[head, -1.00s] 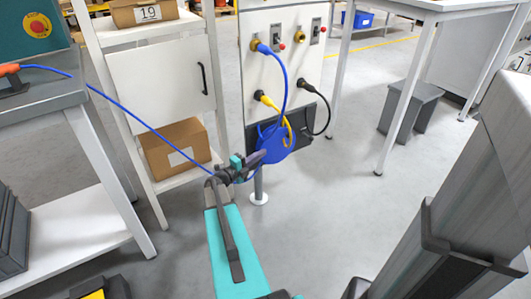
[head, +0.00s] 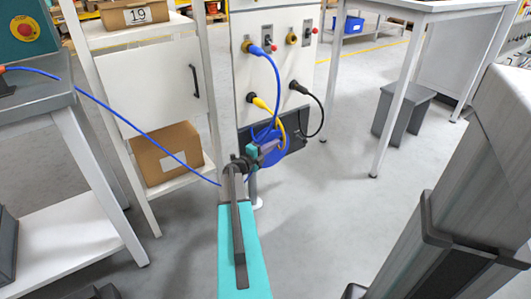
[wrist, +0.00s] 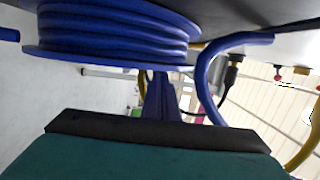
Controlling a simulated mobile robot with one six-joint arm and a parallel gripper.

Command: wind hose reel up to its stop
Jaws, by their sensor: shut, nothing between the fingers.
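The blue hose reel (head: 276,153) is mounted low on the front of the white panel. In the wrist view its wound blue turns (wrist: 115,35) fill the upper left between two flanges. My gripper (head: 272,147) is shut and empty, in front of the reel and partly covering it. In the wrist view its fingers (wrist: 162,90) point toward the reel's underside, close to the lower flange; I cannot tell if they touch. A blue hose (head: 140,132) runs from the left bench down toward the reel. I cannot make out the reel's crank or its stop.
The panel (head: 245,65) carries blue, yellow and black plugged cables; the blue loop (wrist: 207,85) hangs close beside the reel. A shelf unit with a cardboard box (head: 167,152) stands left. A white-topped table and a grey stool (head: 403,115) are right. The floor between is clear.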

